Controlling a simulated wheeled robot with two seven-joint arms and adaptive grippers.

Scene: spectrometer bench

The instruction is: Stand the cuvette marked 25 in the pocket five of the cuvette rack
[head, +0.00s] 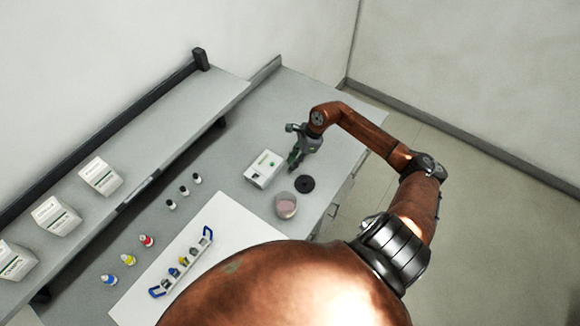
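The cuvette rack (206,240) with blue ends lies on a white mat (236,222). Several small pieces, some yellow and some dark or grey, stand in it; I cannot read any mark on them, so I cannot tell which cuvette is 25. My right gripper (293,160) points down at the right side of a white instrument box (263,169), far from the rack. Its fingers are too small to tell whether they are open or hold anything. My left gripper is not in view.
A dark round disc (305,184) and a glass dish (286,206) lie near my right gripper. Small dark-capped vials (184,191) and bottles with blue, yellow and red caps (128,260) stand left of the mat. White boxes (101,177) sit on the raised shelf.

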